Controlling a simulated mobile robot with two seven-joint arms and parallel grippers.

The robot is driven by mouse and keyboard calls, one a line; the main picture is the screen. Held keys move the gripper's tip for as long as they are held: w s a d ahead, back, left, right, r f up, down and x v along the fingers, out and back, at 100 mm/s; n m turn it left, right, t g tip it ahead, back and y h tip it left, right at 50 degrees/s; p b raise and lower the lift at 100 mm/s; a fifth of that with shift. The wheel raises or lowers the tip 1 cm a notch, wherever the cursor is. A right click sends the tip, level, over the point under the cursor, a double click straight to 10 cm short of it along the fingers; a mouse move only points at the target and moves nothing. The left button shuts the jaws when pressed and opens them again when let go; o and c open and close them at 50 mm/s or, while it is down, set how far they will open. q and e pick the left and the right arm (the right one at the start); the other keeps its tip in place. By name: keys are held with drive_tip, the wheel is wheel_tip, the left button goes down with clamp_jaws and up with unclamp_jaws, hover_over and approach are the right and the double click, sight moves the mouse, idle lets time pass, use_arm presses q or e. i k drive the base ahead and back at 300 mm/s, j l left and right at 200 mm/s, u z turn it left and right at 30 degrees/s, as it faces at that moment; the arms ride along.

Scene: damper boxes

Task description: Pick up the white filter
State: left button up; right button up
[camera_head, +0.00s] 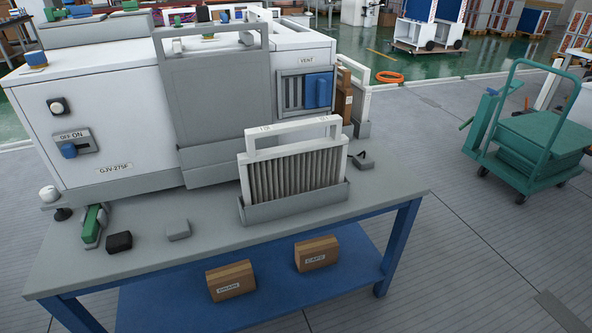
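The white filter (293,172) stands upright on the table in a grey tray-like holder (297,206). It has a white frame with a handle bar across the top and grey pleats below. Nothing is touching its handle. Neither of my grippers shows in the head view.
The filter is on a grey-topped table (150,264) with blue legs, in front of a large white damper box (110,125). A green-handled tool (93,226) and small dark and grey blocks lie at the table's left. Two cardboard boxes (231,281) sit on the lower shelf. A green cart (530,140) stands right.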

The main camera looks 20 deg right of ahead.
sight(268, 175)
drive_tip(key=i+l+u, duration=0.1)
drive_tip(key=l, duration=0.25)
drive_tip(key=i+l+u, duration=0.1)
drive_tip(key=i+l, duration=0.15)
drive_tip(key=i+l+u, duration=0.1)
drive_tip(key=l, duration=0.4)
drive_tip(key=i, duration=0.05)
